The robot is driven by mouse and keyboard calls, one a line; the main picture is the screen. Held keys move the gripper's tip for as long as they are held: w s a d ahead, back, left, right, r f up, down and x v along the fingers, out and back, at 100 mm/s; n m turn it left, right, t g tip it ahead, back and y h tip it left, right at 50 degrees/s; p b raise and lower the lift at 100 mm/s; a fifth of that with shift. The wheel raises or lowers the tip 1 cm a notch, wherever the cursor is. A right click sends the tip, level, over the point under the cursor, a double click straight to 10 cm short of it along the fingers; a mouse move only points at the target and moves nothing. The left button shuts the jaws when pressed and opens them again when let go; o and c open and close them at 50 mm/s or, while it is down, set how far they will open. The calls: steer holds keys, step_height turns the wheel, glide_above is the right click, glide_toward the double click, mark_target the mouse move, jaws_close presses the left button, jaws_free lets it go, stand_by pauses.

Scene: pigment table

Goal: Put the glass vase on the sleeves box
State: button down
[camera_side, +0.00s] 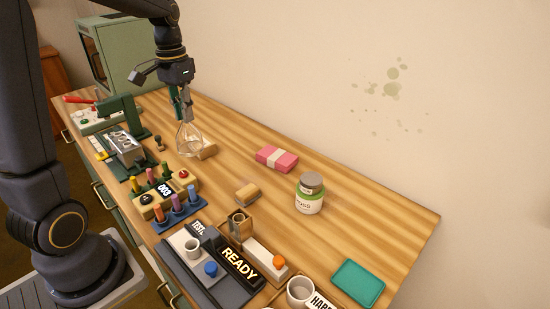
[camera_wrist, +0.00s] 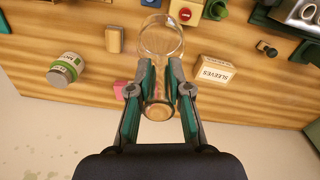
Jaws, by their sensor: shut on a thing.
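The clear glass vase (camera_side: 188,139) hangs upright under my gripper (camera_side: 185,108) in the side view. My gripper is shut on its narrow neck. In the wrist view the vase's round body (camera_wrist: 160,36) shows beyond the fingertips (camera_wrist: 160,75). The sleeves box (camera_wrist: 213,72), a small tan carton with "SLEEVES" printed on it, lies to the right of the vase there. In the side view the sleeves box (camera_side: 208,150) is at the vase's lower right, partly behind it. The gap between the vase's base and the table is hard to judge.
A pink banded block (camera_side: 276,159) and a green-and-white jar (camera_side: 310,195) stand to the right. A tan block (camera_side: 248,193) lies nearer. A marker rack (camera_side: 175,208) and a "READY" panel (camera_side: 240,262) crowd the front edge. The table's back right is clear.

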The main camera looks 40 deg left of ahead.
steer(key=a+r, duration=0.2)
steer(key=a, duration=0.7)
steer(key=w+a+f, duration=0.6)
steer(key=w+f, duration=0.6)
steer(key=shift+w+a+f+n, duration=0.2)
steer(key=shift+f+n, duration=0.1)
steer(key=shift+f, duration=0.1)
steer(key=shift+f, duration=0.1)
steer(key=c, duration=1.1)
jaws_free()
